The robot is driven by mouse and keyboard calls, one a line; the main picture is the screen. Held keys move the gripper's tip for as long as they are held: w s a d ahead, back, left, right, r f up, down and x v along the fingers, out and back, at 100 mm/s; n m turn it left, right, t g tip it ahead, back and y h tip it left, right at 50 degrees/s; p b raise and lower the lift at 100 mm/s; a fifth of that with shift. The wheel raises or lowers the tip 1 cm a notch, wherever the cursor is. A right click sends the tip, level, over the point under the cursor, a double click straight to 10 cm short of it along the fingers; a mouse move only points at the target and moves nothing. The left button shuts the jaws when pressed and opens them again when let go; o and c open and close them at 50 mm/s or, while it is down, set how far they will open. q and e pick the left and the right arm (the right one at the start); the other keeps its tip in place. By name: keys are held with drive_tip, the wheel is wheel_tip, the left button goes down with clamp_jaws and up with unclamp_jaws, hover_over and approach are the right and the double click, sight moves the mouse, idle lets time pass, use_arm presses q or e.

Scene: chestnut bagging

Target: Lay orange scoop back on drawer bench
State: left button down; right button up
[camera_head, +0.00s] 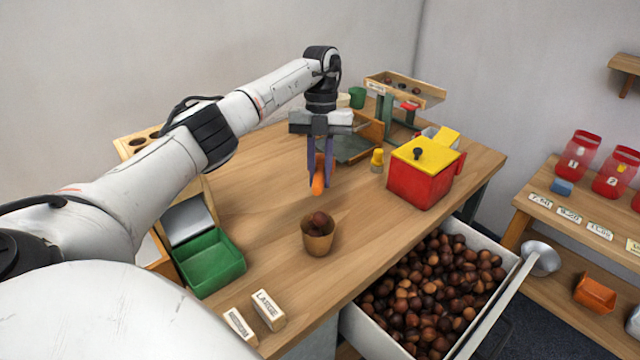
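My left gripper (319,182) points down over the middle of the wooden drawer bench (265,180), its two purple fingers closed around a narrow orange piece, which looks like part of the orange scoop (318,183). The rest of the scoop's shape is hard to make out between the fingers. It appears above the bench top, behind a small brown cup (318,242) that holds chestnuts. My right gripper is not in view.
The open drawer (497,322) full of chestnuts juts out at the front right. A red box with yellow lid (420,175), yellow-topped bottle (377,160), green tray (210,263) and label blocks (268,310) stand around. An orange container (595,293) sits on the right shelf.

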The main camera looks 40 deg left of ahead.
use_arm(q)
drive_tip(key=shift+w+a+x, duration=0.1)
drive_tip(key=shift+x, duration=0.6)
drive_tip(key=shift+w+a+x, duration=0.1)
drive_tip(key=shift+w+x, duration=0.05)
drive_tip(key=shift+x, duration=0.5)
drive_tip(key=shift+f, duration=0.2)
drive_tip(key=shift+f, duration=0.5)
drive_tip(key=c, duration=1.7)
unclamp_jaws()
drive_tip(key=shift+o, duration=0.2)
